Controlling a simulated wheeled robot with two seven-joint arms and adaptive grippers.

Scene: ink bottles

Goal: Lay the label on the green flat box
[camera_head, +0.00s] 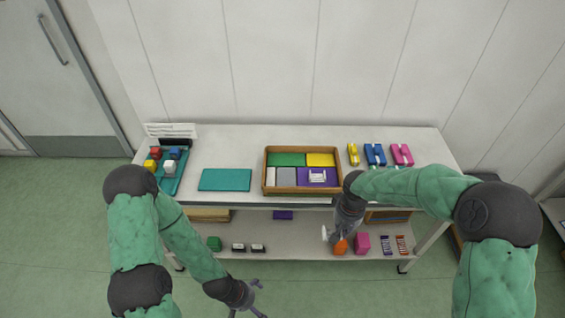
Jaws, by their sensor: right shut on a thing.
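The green flat box (286,159) lies at the back left of a wooden tray (265,176) on the table. A white label-like piece (317,177) lies on the purple flat box (305,183) at the tray's front right. My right gripper (338,234) is in front of the table edge, below and right of the tray. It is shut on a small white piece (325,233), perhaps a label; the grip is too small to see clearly. My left gripper (248,302) is open and empty, low in front of the table.
Yellow (320,159), grey (286,176) and white flat boxes share the tray. A teal mat (225,180) and a teal tray with coloured blocks (165,185) lie left. Yellow, blue and pink items stand right. An orange thing (340,247) and a pink box (362,243) are low, near my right gripper.

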